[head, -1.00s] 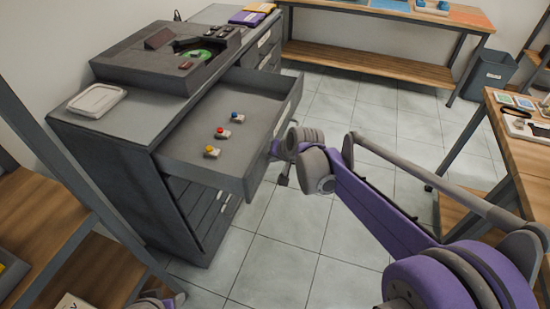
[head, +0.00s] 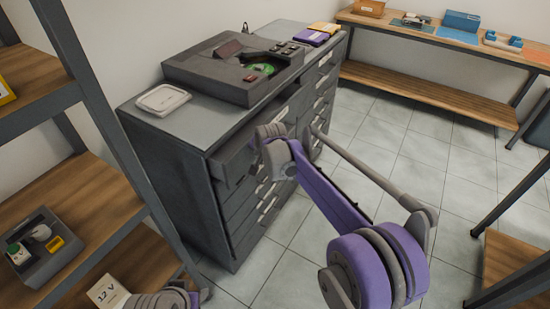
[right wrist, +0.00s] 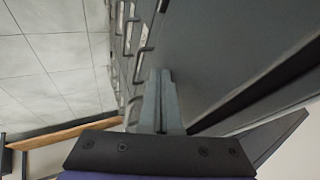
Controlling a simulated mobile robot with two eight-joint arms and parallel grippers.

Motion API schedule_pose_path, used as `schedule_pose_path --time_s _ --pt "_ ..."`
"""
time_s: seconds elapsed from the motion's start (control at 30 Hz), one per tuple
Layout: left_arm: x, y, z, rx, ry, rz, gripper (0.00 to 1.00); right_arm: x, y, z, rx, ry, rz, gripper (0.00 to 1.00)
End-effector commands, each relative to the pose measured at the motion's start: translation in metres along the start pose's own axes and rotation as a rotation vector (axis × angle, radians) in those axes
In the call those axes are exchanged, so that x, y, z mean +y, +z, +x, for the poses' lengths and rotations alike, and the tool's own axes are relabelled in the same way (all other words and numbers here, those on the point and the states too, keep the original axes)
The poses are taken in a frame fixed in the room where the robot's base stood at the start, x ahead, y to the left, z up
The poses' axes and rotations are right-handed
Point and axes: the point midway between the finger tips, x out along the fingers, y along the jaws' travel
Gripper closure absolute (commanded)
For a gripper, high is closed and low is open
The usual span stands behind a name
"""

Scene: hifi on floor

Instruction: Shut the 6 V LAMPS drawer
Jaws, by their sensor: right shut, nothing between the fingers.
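The 6 V LAMPS drawer (head: 232,164) is the top drawer of the dark grey cabinet (head: 165,185) in the head view. It is almost fully in, with its front standing slightly proud and its inside out of sight. My right wrist covers part of the front, and I cannot read its label. My right gripper (right wrist: 160,78) is shut and empty, its fingers at the grey drawer front in the right wrist view. Whether they touch it is unclear. A dark gap runs along the drawer edge there. My left gripper (head: 203,294) shows only partly at the bottom of the head view.
A wooden shelf rack (head: 85,185) stands close on the left. Tiled floor (head: 385,165) is open right of the cabinet.

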Motion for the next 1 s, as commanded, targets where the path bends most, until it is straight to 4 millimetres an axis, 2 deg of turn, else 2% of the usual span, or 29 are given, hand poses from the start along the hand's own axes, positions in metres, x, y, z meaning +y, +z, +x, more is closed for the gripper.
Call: schedule_pose_path --time_s 0.03,0.13,0.4,1.0 --pt "0.0 -0.003 -0.004 0.002 0.0 0.0 0.5 -0.011 -0.001 0.004 0.0 -0.001 -0.002 1.0" --pt "0.0 -0.006 -0.008 0.004 0.0 0.0 0.5 -0.026 -0.001 0.012 0.0 -0.001 -0.001 1.0" --pt "0.0 -0.011 -0.014 0.007 0.0 0.0 0.5 -0.05 -0.001 0.026 0.0 0.0 0.0 1.0" --pt "0.0 -0.011 -0.015 0.008 0.0 0.0 0.5 -0.057 -0.001 0.029 0.003 -0.006 0.0 1.0"
